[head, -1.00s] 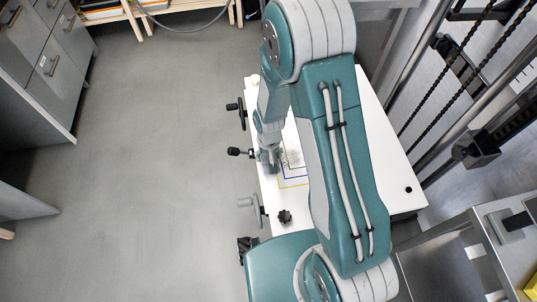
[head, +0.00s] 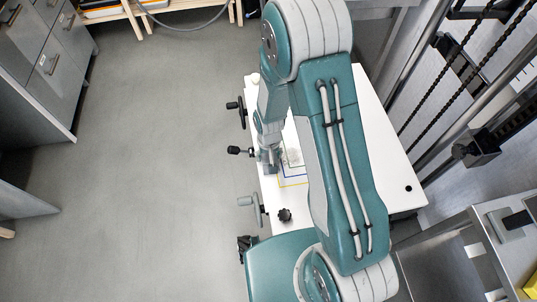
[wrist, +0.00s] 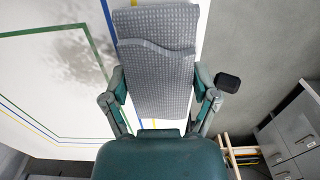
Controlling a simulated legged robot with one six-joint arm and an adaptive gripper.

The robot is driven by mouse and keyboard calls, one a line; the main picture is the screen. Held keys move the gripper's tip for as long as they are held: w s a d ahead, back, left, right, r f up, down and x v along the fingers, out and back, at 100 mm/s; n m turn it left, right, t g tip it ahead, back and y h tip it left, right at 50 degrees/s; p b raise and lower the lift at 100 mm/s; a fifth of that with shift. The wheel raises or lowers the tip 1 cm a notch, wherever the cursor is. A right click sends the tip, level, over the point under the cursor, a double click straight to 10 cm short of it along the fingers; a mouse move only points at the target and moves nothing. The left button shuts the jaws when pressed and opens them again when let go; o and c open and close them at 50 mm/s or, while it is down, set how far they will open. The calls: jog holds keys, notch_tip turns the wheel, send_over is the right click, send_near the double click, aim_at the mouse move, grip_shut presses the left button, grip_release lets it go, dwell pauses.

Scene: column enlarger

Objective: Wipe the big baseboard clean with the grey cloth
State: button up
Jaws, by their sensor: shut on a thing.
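The big white baseboard (head: 385,170) lies under my arm in the head view, partly hidden by it. It also fills the left of the wrist view (wrist: 25,75), with green, blue and yellow lines on it. A dark grey smudge (wrist: 82,60) lies inside the green outline, left of the cloth. My gripper (wrist: 160,88) is shut on the grey cloth (wrist: 155,60), a folded, textured pad between its fingers. The cloth is over the baseboard's edge strip by the coloured lines; I cannot tell if it touches. In the head view my gripper (head: 270,158) is at the board's left edge.
Black knobs (head: 236,104) and a grey crank (head: 250,203) stick out along the board's left side. A black knob (head: 284,215) stands near its front corner. A metal cart (head: 500,235) stands at the lower right. Open floor (head: 170,150) lies left, before grey drawers (head: 50,65).

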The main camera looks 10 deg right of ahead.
aim_at(283, 159)
jog(key=shift+f, duration=0.2)
dwell(0.3)
jog(key=shift+d, duration=2.35)
jog(key=shift+d, duration=2.3)
jog(key=shift+d, duration=2.35)
jog(key=shift+a, duration=0.1)
